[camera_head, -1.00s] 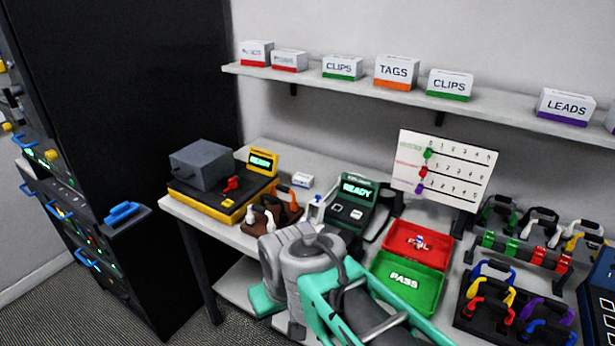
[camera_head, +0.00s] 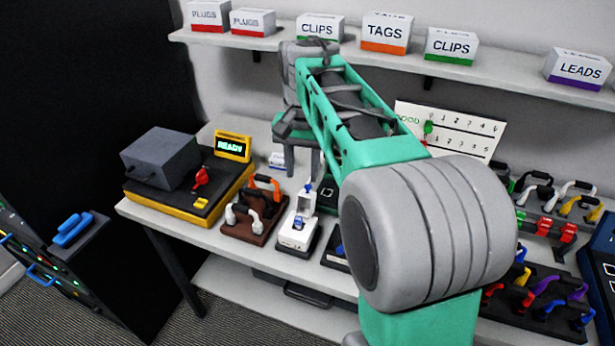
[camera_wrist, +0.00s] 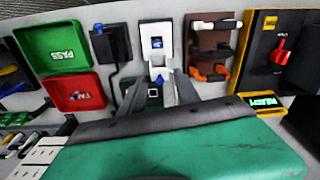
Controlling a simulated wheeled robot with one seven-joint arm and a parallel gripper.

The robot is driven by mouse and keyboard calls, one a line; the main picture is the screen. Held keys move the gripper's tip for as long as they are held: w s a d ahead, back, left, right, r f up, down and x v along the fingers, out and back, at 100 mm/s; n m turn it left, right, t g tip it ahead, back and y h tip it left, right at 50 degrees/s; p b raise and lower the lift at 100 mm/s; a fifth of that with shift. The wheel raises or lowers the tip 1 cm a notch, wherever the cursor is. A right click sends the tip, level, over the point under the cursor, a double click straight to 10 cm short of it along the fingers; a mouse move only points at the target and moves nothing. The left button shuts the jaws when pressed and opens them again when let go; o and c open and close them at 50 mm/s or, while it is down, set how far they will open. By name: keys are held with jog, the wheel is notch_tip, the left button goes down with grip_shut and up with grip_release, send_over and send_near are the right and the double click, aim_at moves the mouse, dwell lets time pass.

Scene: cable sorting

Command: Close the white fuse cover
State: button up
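The white fuse holder (camera_head: 297,232) stands on a dark base at the bench front, with a blue piece in it. Its white cover (camera_head: 307,203) stands up at the rear, with a blue tip, so it is open. In the wrist view the holder (camera_wrist: 157,40) is at top centre and the raised cover (camera_wrist: 160,74) points toward my gripper. My gripper (camera_head: 302,162) points down behind the cover, near the back of the bench. Its fingers also show in the wrist view (camera_wrist: 160,92), apart with nothing clearly held between them. I cannot tell whether they touch the cover.
A brown rack (camera_head: 254,222) with white and orange handles and a yellow-black tester (camera_head: 190,190) stand left of the holder. A shelf with labelled boxes (camera_head: 385,33) runs above my gripper. Green (camera_wrist: 52,46) and red trays (camera_wrist: 74,92) show in the wrist view.

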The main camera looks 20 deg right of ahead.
aim_at(308, 185)
jog(key=shift+w+d+r+m+g, duration=0.15)
jog(key=shift+w+d+r+m, duration=0.2)
jog(key=shift+w+d, duration=0.3)
jog(key=shift+w+d+r+m+g, duration=0.2)
jog(key=shift+w+d+m, duration=0.25)
jog(key=shift+w+d, duration=0.15)
jog(key=shift+d+f, duration=0.1)
jog(key=shift+f, duration=0.1)
notch_tip(308, 185, down, 7)
jog(key=shift+f, duration=0.1)
jog(key=shift+c, duration=0.2)
grip_shut()
